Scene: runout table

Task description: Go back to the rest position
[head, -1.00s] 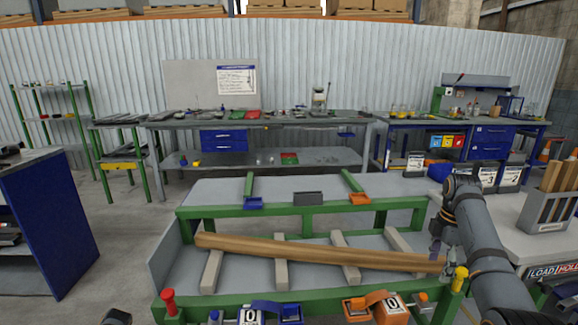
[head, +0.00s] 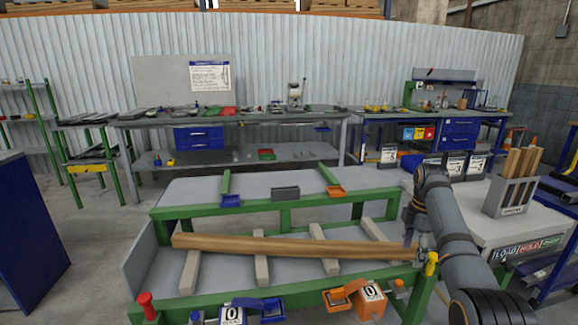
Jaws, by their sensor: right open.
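My right arm comes in from the right, bent downward. Its gripper (head: 410,236) is at the right end of a long wooden beam (head: 290,247); the jaws are open, small and partly hidden by the arm. I cannot tell whether they touch the beam. The beam lies across several grey bars (head: 262,258) on the green-framed runout table (head: 290,295). My left gripper is out of view.
Blue (head: 272,305) and orange (head: 345,294) devices with counters sit on the table's front rail. A red knob (head: 146,300) and a yellow post (head: 431,262) rise at its front corners. A grey bin of wooden sticks (head: 510,196) stands on the right cart.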

